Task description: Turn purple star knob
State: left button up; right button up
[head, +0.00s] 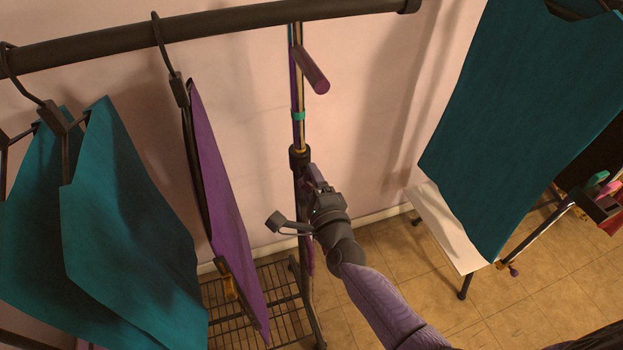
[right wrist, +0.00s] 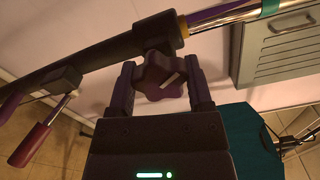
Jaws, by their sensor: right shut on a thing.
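The purple star knob (right wrist: 162,76) sits on the dark collar of a rack post in the right wrist view. My right gripper (right wrist: 160,88) has one finger on each side of the knob and is shut on it. In the head view my right gripper (head: 316,182) is at the post's dark collar (head: 299,157), and it hides the knob there. The post above the collar is a shiny tube (head: 297,92) with a gold ring and a teal band. My left gripper is not in view.
A black rail (head: 220,22) crosses the top, with teal cloths (head: 125,220) and a purple cloth (head: 222,195) hanging left of the post. A purple handle (head: 312,70) juts out higher up. A large teal cloth (head: 530,110) hangs at right above a white board (head: 447,222).

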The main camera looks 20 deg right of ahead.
jog(key=n+p, duration=0.1)
jog(key=n, duration=0.5)
jog(key=n+p, duration=0.1)
jog(key=n, duration=0.5)
jog(key=shift+f, duration=0.1)
jog(key=shift+p, duration=0.3)
dwell(0.3)
jog(key=o, duration=1.3)
jog(key=s+p, duration=0.2)
jog(key=s, duration=0.8)
jog(key=shift+d, duration=0.15)
